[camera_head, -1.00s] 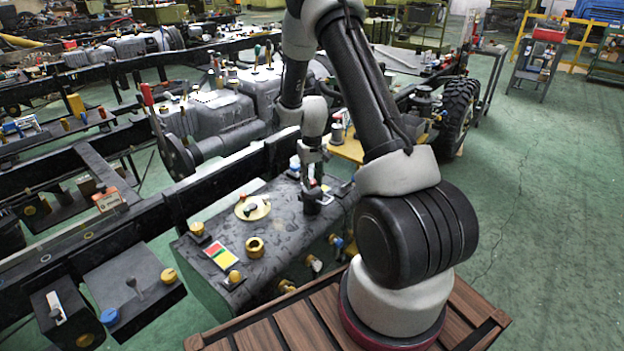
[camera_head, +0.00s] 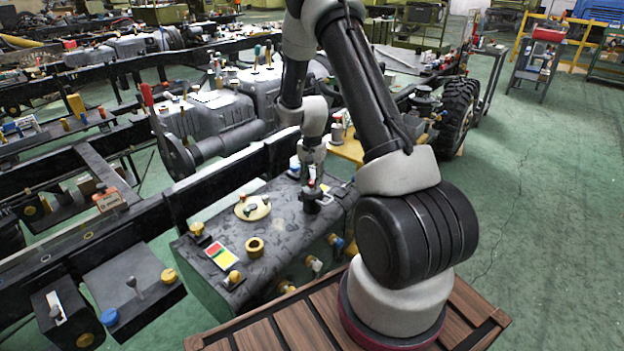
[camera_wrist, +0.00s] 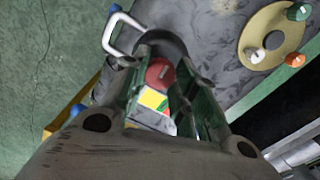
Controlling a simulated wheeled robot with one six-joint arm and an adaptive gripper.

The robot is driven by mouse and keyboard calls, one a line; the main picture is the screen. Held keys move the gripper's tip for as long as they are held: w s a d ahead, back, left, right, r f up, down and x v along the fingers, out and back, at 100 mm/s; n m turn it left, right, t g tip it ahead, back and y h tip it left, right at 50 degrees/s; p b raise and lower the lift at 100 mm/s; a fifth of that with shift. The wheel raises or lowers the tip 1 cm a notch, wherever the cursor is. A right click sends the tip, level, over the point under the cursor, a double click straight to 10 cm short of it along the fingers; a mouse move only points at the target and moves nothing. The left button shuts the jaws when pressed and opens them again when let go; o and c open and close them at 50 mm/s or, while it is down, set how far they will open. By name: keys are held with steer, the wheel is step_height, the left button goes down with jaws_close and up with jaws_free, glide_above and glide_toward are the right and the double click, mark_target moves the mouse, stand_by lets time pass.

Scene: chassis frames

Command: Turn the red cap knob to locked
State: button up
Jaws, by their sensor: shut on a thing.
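The red cap knob (camera_head: 311,184) sits on a round black cap (camera_head: 311,204) on top of the dark tank. My gripper (camera_head: 312,174) points down at it from above. In the wrist view the red knob (camera_wrist: 160,72) lies between the two fingers of my gripper (camera_wrist: 164,62), which are shut on it. A pale bent handle (camera_wrist: 112,34) sticks out beside the black cap. A small label with yellow, green and white parts (camera_wrist: 154,99) shows between the fingers. Its markings cannot be read, and the fingers hide part of the cap.
On the tank top (camera_head: 285,225) are a cream round plate (camera_head: 243,211) with small knobs, a brass ring fitting (camera_head: 255,247) and a red, green and yellow card (camera_head: 222,256). A black frame rail (camera_head: 225,182) runs behind the tank. Green floor (camera_head: 540,210) is open at right.

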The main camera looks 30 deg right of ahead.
mark_target(312, 181)
steer(key=shift+m, duration=0.5)
steer(key=o, duration=1.1)
steer(key=shift+c, duration=0.2)
step_height(312, 181, up, 12)
